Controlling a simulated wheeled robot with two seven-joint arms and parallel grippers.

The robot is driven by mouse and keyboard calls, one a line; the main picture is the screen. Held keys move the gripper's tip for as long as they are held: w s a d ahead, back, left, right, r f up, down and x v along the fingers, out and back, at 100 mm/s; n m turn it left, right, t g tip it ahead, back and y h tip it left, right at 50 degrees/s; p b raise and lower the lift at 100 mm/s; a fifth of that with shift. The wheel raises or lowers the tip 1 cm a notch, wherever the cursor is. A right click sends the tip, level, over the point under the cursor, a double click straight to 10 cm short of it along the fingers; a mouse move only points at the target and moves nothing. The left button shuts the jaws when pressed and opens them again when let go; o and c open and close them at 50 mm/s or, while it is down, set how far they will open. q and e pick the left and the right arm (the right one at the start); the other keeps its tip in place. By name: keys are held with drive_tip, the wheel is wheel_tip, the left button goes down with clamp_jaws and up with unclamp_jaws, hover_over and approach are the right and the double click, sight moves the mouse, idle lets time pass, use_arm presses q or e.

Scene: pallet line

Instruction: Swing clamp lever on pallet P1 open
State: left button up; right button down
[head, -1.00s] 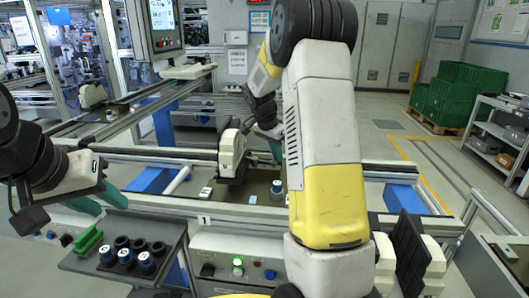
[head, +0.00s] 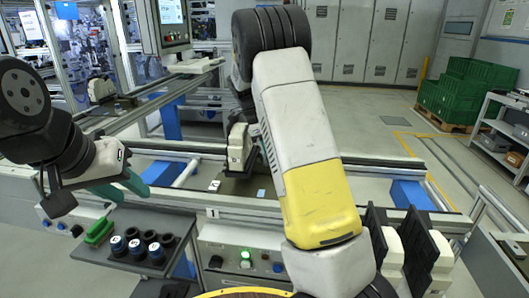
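The pallet (head: 238,188) is a dark plate on the line behind the front rail, marked with a small white label and a light-blue one. A white and black block (head: 236,147) stands upright at its back. I cannot make out the clamp lever; my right arm covers the pallet's right part. My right gripper is hidden behind that arm. My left gripper (head: 121,188) hangs at the left above the front rail, teal fingers apart, with nothing seen between them.
A grey tray (head: 178,222) at front left holds blue-topped cylinders (head: 117,246), black rings and a green piece (head: 99,231). A control box with a lit green button (head: 245,254) is below the rail. White and black blocks (head: 441,257) stand at front right. Green crates (head: 462,92) are far right.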

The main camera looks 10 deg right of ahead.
drive_tip(key=shift+a, duration=0.55)
idle(0.4)
